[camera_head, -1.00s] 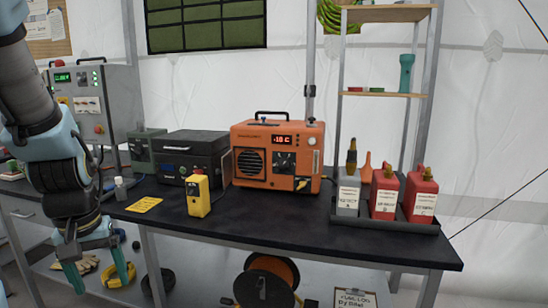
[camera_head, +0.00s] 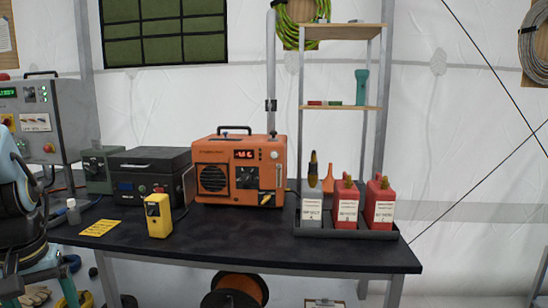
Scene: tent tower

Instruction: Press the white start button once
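An orange boxy unit (camera_head: 240,170) with a black handle, a red-lit display and a round grille stands on the dark workbench. A small pale round button or knob (camera_head: 274,155) sits right of its display; I cannot read a label on it. A yellow handheld box (camera_head: 158,216) stands upright in front, with a dark spot on its face. A grey control cabinet (camera_head: 45,120) with a green display and small buttons is at the left edge. My gripper (camera_head: 38,290) is at the lower left, partly cut off by the frame, its fingers apart and empty, away from the orange unit.
A black case (camera_head: 150,175) stands left of the orange unit. A tray (camera_head: 350,235) with a grey and two red bottles stands right, below a shelf rack (camera_head: 340,107). A yellow card (camera_head: 100,228) lies on the workbench (camera_head: 260,245). The bench front is mostly clear.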

